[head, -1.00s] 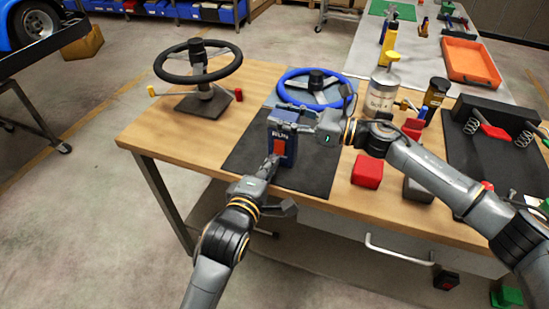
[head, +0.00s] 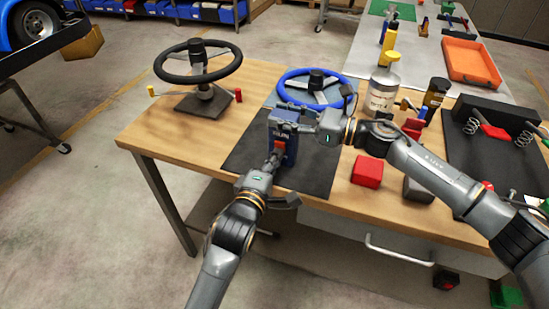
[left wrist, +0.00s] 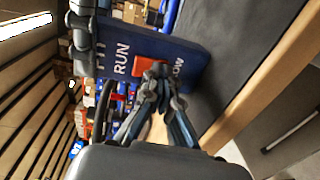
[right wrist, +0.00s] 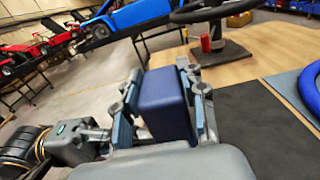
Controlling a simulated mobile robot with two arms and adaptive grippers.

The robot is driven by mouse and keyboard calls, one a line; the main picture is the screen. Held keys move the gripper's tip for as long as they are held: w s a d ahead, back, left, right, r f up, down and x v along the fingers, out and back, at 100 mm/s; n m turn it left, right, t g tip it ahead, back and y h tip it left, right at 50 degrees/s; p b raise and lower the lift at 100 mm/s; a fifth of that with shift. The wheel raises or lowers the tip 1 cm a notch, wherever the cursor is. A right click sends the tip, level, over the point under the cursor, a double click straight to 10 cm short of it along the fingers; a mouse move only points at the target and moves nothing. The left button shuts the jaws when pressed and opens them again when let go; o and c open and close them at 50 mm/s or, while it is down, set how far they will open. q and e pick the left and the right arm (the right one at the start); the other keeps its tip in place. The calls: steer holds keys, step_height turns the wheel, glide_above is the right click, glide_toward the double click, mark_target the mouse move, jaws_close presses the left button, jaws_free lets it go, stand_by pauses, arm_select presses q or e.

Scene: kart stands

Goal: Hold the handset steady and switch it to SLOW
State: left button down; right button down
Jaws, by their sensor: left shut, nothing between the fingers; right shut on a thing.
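The handset (head: 291,152) is a dark blue box standing upright on the dark mat. My right gripper (head: 288,113) is shut on its top end from the right. In the right wrist view the blue handset (right wrist: 164,100) sits between both fingers. The red switch (head: 279,146) is on its front face. In the left wrist view the red switch (left wrist: 149,68) lies between the word RUN and a partly covered word ending in OW. My left gripper (left wrist: 162,88) is shut and empty, its tips at the switch and overlapping part of it. I cannot tell whether they touch.
A blue steering wheel (head: 314,88) lies behind the handset, and a black wheel (head: 198,62) stands on the left. A red block (head: 367,172) and a metal can (head: 382,93) are to the right. The wooden tabletop (head: 160,125) is clear at the front left.

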steer(key=shift+s, duration=0.15)
arm_select(q)
steer(key=f+v, duration=0.3)
steer(key=v, duration=1)
steer(key=shift+s+a+f, duration=0.15)
steer(key=shift+s, duration=0.25)
arm_select(e)
steer(key=c, duration=0.7)
jaws_free()
